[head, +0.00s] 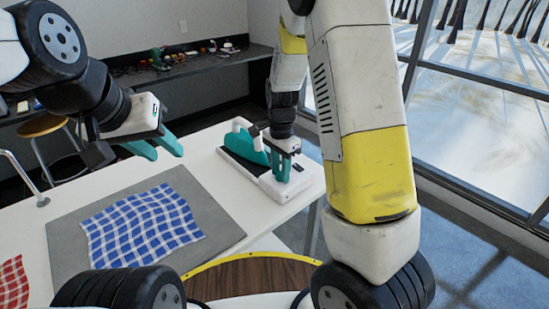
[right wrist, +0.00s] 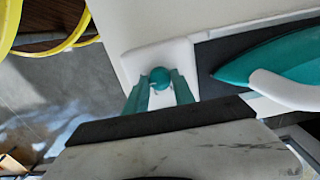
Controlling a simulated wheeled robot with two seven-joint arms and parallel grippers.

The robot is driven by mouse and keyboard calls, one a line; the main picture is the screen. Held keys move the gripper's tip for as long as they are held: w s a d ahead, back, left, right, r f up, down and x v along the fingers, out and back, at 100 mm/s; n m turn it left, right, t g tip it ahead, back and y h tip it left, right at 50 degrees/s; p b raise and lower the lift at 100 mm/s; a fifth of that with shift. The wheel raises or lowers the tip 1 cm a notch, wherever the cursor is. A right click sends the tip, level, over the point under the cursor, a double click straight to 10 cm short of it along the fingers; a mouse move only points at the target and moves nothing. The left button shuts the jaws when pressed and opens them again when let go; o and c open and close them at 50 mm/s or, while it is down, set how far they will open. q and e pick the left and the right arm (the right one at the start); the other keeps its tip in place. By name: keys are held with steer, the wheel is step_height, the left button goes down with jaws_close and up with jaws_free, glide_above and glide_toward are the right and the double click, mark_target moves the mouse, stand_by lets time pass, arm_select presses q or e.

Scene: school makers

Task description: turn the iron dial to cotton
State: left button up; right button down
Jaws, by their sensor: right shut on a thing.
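The teal and white iron (head: 242,147) rests on its long white base with a dark pad (head: 236,169) at the table's right end. In the right wrist view, the iron (right wrist: 285,75) lies to the right of a round teal dial (right wrist: 160,75) on the white end of the base. My right gripper (head: 282,172) points down over that end, its teal fingers shut on the dial; in the head view they hide it. The dial's marks cannot be read. My left gripper (head: 162,148) is open and empty above the table, left of the iron.
A blue checked cloth (head: 142,226) lies on a grey mat (head: 66,263) on the white table (head: 195,165). A red checked cloth (head: 12,284) is at the left edge. A wooden stool (head: 42,125) and a cluttered dark counter (head: 215,57) stand behind. Large windows are at right.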

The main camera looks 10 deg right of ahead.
mark_target(280, 174)
steer(key=c, duration=1.1)
jaws_free()
steer(key=shift+o, duration=0.2)
steer(key=shift+r, duration=3.9)
steer(key=s+d+r+n+t+y, duration=0.1)
steer(key=s+d+r+n+t, duration=0.1)
steer(key=s+r+n, duration=0.4)
steer(key=s+d+r+n+t+y, duration=0.1)
steer(key=s+r+n+t, duration=0.3)
steer(key=s+r, duration=0.5)
steer(key=s+n, duration=0.2)
steer(key=s, duration=0.2)
steer(key=shift+s+d, duration=0.25)
steer(key=shift+d, duration=0.1)
